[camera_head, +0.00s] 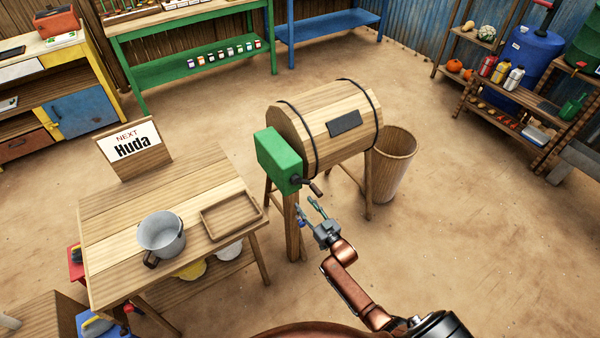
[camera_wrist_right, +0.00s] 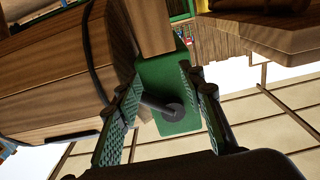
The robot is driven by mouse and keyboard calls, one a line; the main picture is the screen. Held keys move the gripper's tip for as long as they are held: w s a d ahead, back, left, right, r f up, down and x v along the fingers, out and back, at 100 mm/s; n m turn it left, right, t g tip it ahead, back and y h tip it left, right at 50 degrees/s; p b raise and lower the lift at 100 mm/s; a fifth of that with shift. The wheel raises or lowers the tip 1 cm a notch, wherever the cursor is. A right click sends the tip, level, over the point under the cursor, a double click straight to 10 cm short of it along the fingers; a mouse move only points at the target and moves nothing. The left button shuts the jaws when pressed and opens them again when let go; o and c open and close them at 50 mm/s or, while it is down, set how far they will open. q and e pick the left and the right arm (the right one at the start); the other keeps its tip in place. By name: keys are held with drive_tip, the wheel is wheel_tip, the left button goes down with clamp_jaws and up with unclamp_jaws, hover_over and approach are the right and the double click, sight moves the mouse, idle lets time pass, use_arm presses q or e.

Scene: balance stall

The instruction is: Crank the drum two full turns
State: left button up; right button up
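The wooden drum (camera_head: 318,125) with two dark bands and a dark hatch lies on its side on a wooden stand. A green box (camera_head: 279,160) sits on its near end, with a dark crank handle (camera_head: 314,188) sticking out to the lower right. My right gripper (camera_head: 309,209) is just below the handle, its fingers spread. In the right wrist view the open fingers (camera_wrist_right: 160,80) frame the dark crank (camera_wrist_right: 165,106) against the green box (camera_wrist_right: 172,85); I see no grip on it. My left gripper is not in view.
A wooden bin (camera_head: 391,160) stands right of the drum.

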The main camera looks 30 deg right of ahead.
drive_tip(key=s+p, duration=0.4)
drive_tip(key=s, duration=0.5)
drive_tip(key=shift+d, duration=0.35)
idle(0.5)
drive_tip(key=s+f+g+h, duration=0.1)
drive_tip(key=s+f+g, duration=0.3)
drive_tip(key=s+f, duration=0.85)
drive_tip(key=s+f+g, duration=0.5)
drive_tip(key=s+f, duration=0.4)
drive_tip(key=f, duration=0.7)
drive_tip(key=s+a+f+g, duration=0.1)
drive_tip(key=s+f, duration=0.3)
drive_tip(key=s, duration=0.7)
drive_tip(key=s+a+f+g, duration=0.1)
drive_tip(key=s+f+g, duration=0.3)
drive_tip(key=s, duration=0.8)
drive_tip(key=s+a+f+g, duration=0.2)
drive_tip(key=s+f, duration=0.3)
drive_tip(key=s, duration=0.6)
drive_tip(key=shift+s+f+n+g, duration=0.3)
drive_tip(key=shift+f+g, duration=0.1)
drive_tip(key=shift+g, duration=0.3)
